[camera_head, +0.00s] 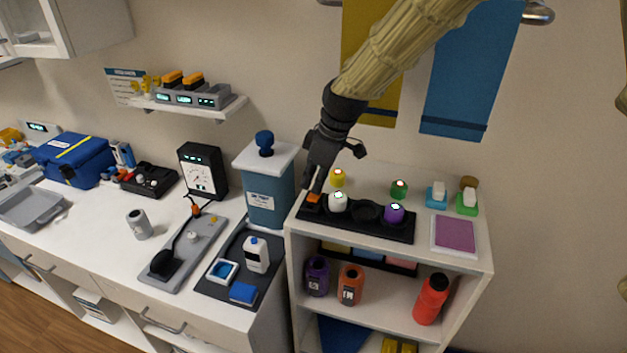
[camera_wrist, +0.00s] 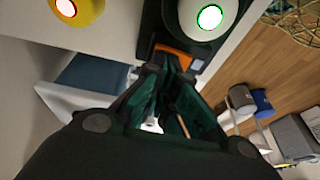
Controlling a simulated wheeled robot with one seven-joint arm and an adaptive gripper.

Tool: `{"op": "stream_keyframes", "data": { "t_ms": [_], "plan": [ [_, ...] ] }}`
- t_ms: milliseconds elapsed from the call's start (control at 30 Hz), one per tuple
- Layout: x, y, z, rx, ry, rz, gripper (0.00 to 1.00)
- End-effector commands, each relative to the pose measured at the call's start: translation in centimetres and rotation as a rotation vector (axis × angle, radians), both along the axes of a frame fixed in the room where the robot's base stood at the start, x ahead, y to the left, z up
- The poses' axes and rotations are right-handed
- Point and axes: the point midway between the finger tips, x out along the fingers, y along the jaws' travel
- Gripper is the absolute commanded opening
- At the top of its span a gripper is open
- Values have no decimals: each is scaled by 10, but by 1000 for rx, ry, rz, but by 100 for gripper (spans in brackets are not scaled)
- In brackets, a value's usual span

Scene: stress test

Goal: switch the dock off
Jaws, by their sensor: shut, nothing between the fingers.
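The black dock (camera_head: 365,231) lies along the front of the white shelf top, with a white lit-topped piece (camera_head: 338,201) and a purple one (camera_head: 394,213) in it. One round seat between them is empty. An orange switch (camera_head: 313,198) sits at its left end. In the wrist view the orange switch (camera_wrist: 176,54) shows just beyond my fingertips, beside the white piece (camera_wrist: 203,17). My gripper (camera_head: 315,188) is shut and empty, pointing down at the switch. I cannot tell whether the fingertips touch it. The switch's position is partly hidden by the fingers.
A yellow piece (camera_head: 337,178) and a green piece (camera_head: 399,189) stand behind the dock. A purple-topped box (camera_head: 454,236) lies to the right. A blue bin (camera_head: 268,195) with a white lid stands close on the left. Towels (camera_head: 468,70) hang behind my arm.

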Motion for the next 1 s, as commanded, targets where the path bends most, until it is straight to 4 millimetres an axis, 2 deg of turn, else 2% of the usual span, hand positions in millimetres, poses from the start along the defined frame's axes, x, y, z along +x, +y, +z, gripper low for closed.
{"op": "stream_keyframes", "data": {
  "t_ms": [400, 767, 1000],
  "plan": [
    [-13, 5, 3, 0, 1, 0, 0],
    [-14, 5, 4, 0, 0, 0, 0],
    [-12, 4, 21, 1, 0, 0, 0]
  ]
}}
